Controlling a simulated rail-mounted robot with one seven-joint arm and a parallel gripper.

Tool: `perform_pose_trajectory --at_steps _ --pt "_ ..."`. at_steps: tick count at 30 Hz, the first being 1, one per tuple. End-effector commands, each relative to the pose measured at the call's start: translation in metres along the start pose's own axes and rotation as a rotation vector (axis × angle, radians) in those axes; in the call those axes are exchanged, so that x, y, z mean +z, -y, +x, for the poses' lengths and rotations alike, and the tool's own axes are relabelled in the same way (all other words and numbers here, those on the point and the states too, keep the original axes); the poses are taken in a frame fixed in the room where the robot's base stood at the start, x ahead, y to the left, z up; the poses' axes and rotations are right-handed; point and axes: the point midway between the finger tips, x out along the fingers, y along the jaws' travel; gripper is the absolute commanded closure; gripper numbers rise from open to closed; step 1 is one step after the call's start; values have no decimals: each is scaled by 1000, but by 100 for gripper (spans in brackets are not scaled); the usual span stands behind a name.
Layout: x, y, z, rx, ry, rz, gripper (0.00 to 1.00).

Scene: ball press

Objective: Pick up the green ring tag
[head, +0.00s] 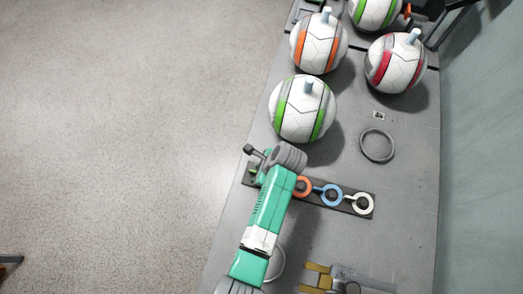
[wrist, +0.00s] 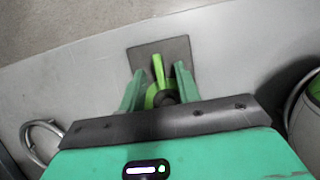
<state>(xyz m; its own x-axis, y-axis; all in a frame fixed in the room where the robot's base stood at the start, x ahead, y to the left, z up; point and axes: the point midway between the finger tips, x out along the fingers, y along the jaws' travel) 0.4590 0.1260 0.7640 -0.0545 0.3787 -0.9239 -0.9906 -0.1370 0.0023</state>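The green ring tag (wrist: 158,70) is bright green, with a narrow tab and a ring around a dark peg. It sits at the left end of the dark rack strip (wrist: 150,50), which also shows in the head view (head: 337,208). My gripper (wrist: 159,74) is open, with one teal finger on each side of the tag's tab and a visible gap on both sides. In the head view my arm covers most of the tag. The orange (head: 303,186), blue (head: 332,204) and cream (head: 363,213) ring tags sit along the same strip.
Several striped balls stand behind the rack; the nearest is green and white (head: 292,107). A grey ring (head: 364,146) lies on the bench (head: 410,190) at right. Another ring (head: 282,264) is partly behind my arm. A yellow-jawed metal tool (head: 317,279) is at the front.

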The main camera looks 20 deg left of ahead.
Motion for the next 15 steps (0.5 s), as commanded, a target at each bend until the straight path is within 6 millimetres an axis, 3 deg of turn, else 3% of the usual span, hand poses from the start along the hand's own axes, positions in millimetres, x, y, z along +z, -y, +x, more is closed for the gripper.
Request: perform_pose_trajectory --at_steps 5,10,15 --pt "1 1 1 -1 0 0 67" --pt "1 1 1 -2 0 -1 97" --pt "1 1 1 -2 0 -1 100"
